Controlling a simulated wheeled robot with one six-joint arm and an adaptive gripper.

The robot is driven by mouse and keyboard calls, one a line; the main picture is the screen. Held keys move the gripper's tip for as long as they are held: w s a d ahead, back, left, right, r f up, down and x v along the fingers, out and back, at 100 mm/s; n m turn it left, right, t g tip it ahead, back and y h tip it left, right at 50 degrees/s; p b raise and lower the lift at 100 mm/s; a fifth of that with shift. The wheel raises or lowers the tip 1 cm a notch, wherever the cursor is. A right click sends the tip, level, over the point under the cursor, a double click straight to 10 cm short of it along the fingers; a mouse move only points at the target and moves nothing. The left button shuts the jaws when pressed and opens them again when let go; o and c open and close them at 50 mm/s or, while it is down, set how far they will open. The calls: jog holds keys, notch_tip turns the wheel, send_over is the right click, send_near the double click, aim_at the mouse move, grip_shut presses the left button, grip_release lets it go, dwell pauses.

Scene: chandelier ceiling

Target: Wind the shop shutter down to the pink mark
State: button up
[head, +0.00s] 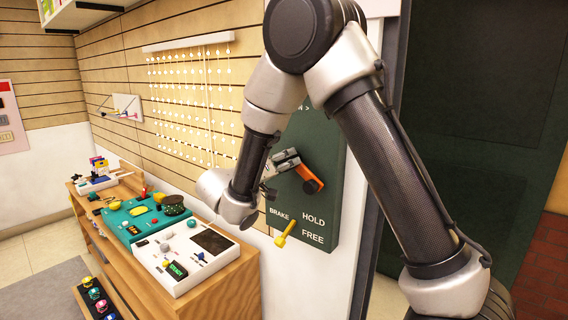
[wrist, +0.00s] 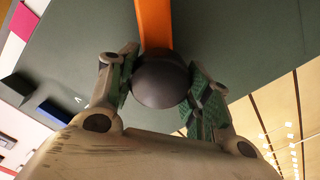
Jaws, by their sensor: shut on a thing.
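A dark green winding panel (head: 328,150) is on the wall behind my arm. An orange crank arm (head: 306,174) sits on it and also shows in the wrist view (wrist: 155,24). My gripper (head: 285,160) is at the crank. In the wrist view its fingers are shut on the crank's dark round knob (wrist: 160,80), one on each side. A yellow brake lever (head: 285,234) sticks out low on the panel, beside the words BRAKE, HOLD and FREE; I cannot tell which word it is set to. A pink patch (wrist: 18,22) shows at the wrist view's upper left; I cannot tell what it is.
A wooden counter (head: 235,285) at the left holds a white device (head: 185,257), a teal tray (head: 125,222) and small items. A dark green surface (head: 490,100) stands right of the panel. Floor (head: 60,277) shows at the lower left.

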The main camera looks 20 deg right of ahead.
jog(key=shift+m, duration=0.3)
dwell(0.4)
jog(key=o, duration=1.5)
jog(key=shift+c, duration=0.2)
jog(key=v, duration=1.2)
